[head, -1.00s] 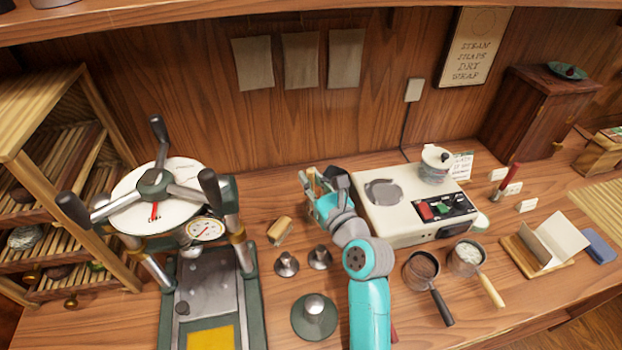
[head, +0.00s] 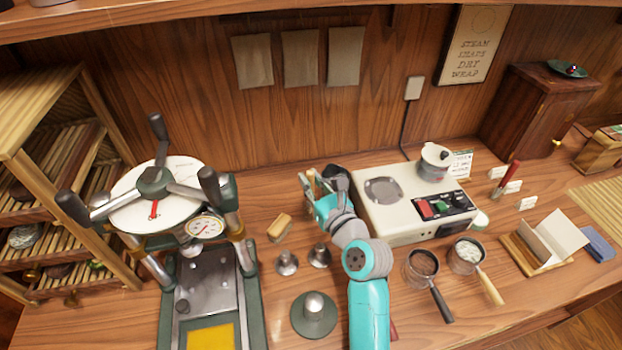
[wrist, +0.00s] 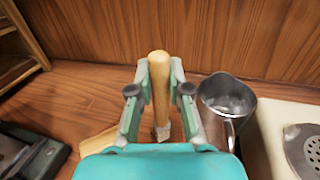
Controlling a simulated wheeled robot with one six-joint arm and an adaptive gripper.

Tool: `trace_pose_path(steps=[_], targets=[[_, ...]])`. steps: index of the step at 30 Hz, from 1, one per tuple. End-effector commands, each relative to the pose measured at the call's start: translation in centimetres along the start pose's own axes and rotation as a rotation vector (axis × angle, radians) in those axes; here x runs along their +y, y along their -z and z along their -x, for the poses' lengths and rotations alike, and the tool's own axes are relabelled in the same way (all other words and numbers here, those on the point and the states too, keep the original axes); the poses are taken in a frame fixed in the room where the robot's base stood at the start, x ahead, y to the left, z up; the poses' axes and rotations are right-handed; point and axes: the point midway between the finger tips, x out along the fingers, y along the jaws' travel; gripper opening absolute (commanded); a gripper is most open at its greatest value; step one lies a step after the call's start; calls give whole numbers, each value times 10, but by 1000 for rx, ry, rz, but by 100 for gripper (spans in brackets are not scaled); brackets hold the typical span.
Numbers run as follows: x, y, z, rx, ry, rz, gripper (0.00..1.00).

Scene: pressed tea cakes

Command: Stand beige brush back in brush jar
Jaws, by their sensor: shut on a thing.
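My gripper (wrist: 160,98) is shut on the beige brush (wrist: 160,80), with its round wooden handle upright between the fingers. The brush's pale lower end (wrist: 162,132) shows below the fingers; I cannot tell whether it touches the bench. In the head view my gripper (head: 318,200) is near the back of the bench, left of the white machine. A grey metal jug (wrist: 228,98) with a spout stands just right of the gripper, apart from the brush. I cannot pick out the brush jar with certainty; this jug is the only open vessel beside the gripper.
The white machine (head: 395,220) stands right of the gripper. A press (head: 215,290) stands to the left. A wooden block-like thing (head: 280,227) and small metal weights (head: 287,263) lie between. Two handled pans (head: 468,255) stand right. The bench behind the gripper is clear.

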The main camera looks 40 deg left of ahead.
Motion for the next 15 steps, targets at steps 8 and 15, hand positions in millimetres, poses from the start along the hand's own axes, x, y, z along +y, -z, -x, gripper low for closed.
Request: trace_pose_path(steps=[8, 15], targets=[[0, 5, 0, 0, 1, 0, 0], [0, 9, 0, 0, 0, 0, 0]])
